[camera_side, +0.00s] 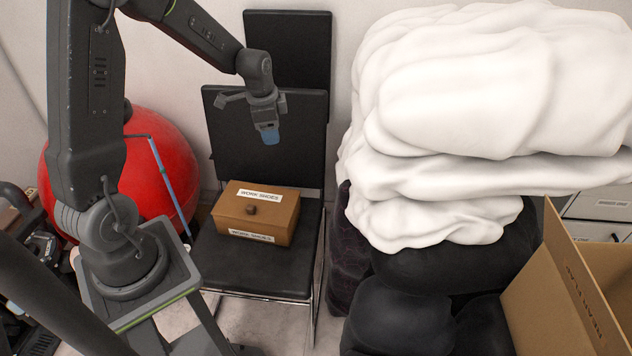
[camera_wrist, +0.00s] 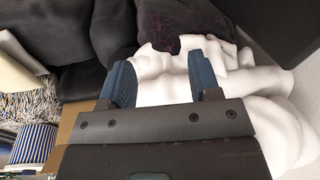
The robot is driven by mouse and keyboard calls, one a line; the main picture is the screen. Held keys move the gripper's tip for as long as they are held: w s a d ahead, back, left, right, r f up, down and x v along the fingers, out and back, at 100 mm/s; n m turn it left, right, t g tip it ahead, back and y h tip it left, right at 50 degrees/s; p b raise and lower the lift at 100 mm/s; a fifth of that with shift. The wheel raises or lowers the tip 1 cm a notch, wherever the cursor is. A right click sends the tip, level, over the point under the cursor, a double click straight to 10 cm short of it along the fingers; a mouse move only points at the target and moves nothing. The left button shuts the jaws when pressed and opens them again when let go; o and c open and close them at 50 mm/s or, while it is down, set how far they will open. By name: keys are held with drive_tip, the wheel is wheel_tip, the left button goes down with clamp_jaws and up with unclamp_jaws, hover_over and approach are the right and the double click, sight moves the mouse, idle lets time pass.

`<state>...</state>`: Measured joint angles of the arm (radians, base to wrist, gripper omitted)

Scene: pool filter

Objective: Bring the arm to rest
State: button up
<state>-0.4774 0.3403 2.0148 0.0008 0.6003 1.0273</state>
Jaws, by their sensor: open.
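My gripper (camera_side: 270,134) hangs in the air in front of the black chair's backrest, above a closed brown box, in the side view. Its blue fingertips show there as a small patch. In the wrist view my gripper (camera_wrist: 164,85) has its two blue fingers apart, with nothing between them but white cloth in the background. My arm rises from its base at the left and reaches over to the right.
A brown box (camera_side: 277,213) labelled "WORK SHOES" sits on the chair seat (camera_side: 255,271). A red ball (camera_side: 167,180) is behind my arm. White bedding (camera_side: 470,90) is piled over black bags (camera_side: 403,315) at right. An open cardboard box (camera_side: 545,300) stands at lower right.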

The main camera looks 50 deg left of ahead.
drive_tip(key=s+d+r+n+t, duration=0.25)
drive_tip(key=s+d+r, duration=0.35)
drive_tip(key=d+r, duration=0.5)
drive_tip(key=s+d+r+n+t+h, duration=0.1)
drive_tip(key=s+d+r+n, duration=0.2)
drive_tip(key=s+d, duration=0.5)
drive_tip(key=s+r, duration=0.1)
drive_tip(key=s, duration=0.3)
drive_tip(key=shift+s+d+r+n, duration=0.25)
drive_tip(key=shift+n, duration=0.1)
